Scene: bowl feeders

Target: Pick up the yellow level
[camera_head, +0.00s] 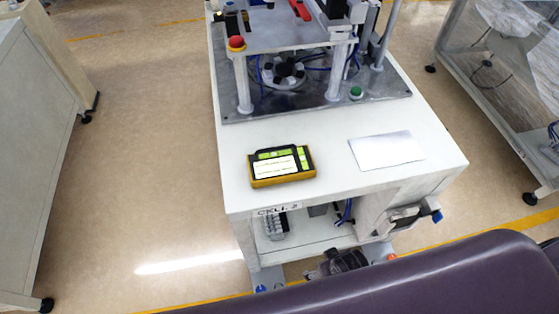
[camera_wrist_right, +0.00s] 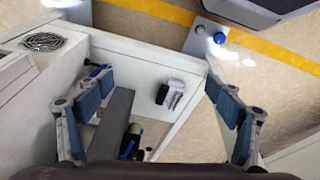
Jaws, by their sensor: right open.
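The yellow level (camera_head: 282,181) lies on the white worktable near its front left edge in the head view. It is a yellow-edged block with a black top and handle, green patches and a white label. In the right wrist view my right gripper (camera_wrist_right: 158,88) is open, its two blue-grey fingers wide apart with nothing between them. It faces the lower part of a white cabinet, and the level does not show there. My left gripper is not in view.
The worktable (camera_head: 242,200) carries a metal machine plate (camera_head: 235,112) at the back, with a red button (camera_head: 236,43) and a green button (camera_head: 356,92). A pale sheet (camera_head: 387,151) lies right of the level. Open shelving with cables is below the tabletop.

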